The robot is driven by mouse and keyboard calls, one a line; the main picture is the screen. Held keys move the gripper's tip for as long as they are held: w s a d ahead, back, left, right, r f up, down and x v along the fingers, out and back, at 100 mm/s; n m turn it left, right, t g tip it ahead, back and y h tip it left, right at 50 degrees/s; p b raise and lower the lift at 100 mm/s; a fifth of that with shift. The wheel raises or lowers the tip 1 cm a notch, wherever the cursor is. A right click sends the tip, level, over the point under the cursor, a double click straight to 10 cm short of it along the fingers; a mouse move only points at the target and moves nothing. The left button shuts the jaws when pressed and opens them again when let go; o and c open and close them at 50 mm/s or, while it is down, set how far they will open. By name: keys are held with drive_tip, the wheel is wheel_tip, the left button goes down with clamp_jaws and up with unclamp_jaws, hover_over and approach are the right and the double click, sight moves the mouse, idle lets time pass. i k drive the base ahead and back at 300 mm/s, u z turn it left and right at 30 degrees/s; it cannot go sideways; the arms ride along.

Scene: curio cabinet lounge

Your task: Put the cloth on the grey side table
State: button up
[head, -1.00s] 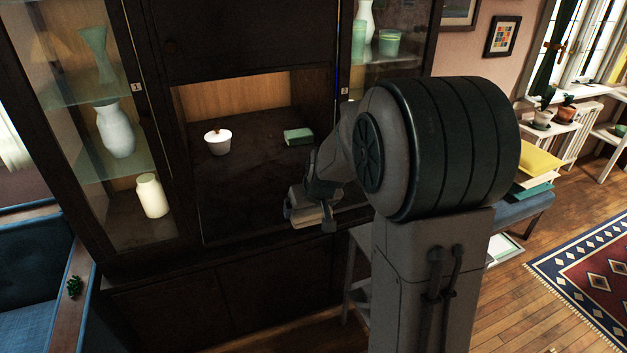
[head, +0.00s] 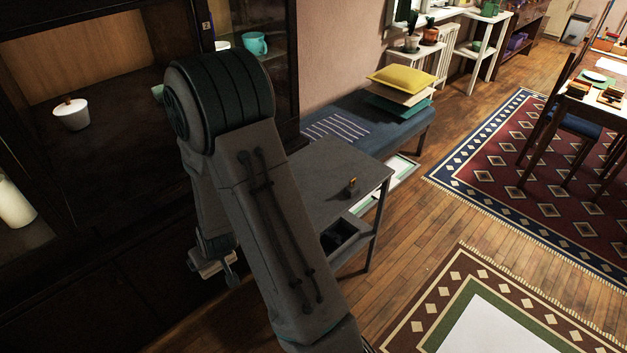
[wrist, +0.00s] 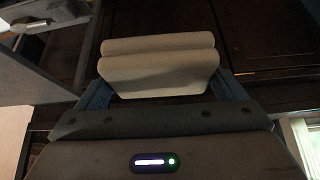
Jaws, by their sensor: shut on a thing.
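The cloth (wrist: 158,73) is a pale, folded or rolled bundle, held between the fingers of my gripper (wrist: 155,90) in the wrist view. In the head view my gripper (head: 214,264) hangs low in front of the dark cabinet, left of the grey side table, with a pale edge of the cloth (head: 208,267) showing at it. The grey side table (head: 335,172) stands right of my arm, which hides part of its left side. The cloth is apart from the tabletop.
The cabinet niche holds a white lidded pot (head: 72,115). A blue bench (head: 400,124) with a yellow cushion (head: 402,77) stands behind the table. The tabletop is mostly bare. Wooden floor (head: 400,240) and rugs lie to the right.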

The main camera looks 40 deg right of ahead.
sight(312, 191)
drive_tip(key=u, duration=1.55)
drive_tip(key=i, duration=0.65)
drive_tip(key=z, duration=3.2)
drive_tip(key=i, duration=0.5)
drive_tip(key=z, duration=0.05)
